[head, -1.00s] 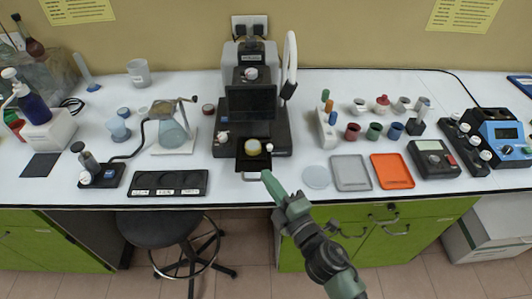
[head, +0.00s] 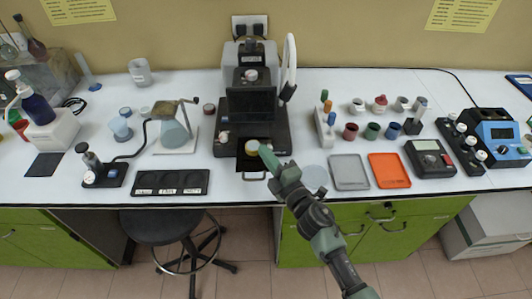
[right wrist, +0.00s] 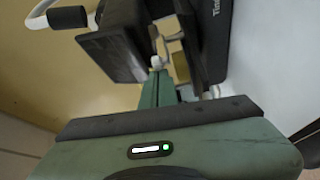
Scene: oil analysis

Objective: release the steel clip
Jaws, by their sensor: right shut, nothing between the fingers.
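I cannot pick out the steel clip for certain in either view. The black instrument (head: 249,120) stands at the middle of the bench, with a small dark tray (head: 243,163) at its front. In the right wrist view the shut green fingers (right wrist: 159,88) point at a small white knob (right wrist: 157,62) under the instrument's dark panel (right wrist: 118,47). My left gripper is not in view.
A round pale disc (head: 314,178), a grey tray (head: 349,172) and an orange tray (head: 389,170) lie to the right. A flask (head: 174,134) on a stand and a black labelled tray (head: 170,182) are to the left. A stool (head: 161,226) stands below the bench.

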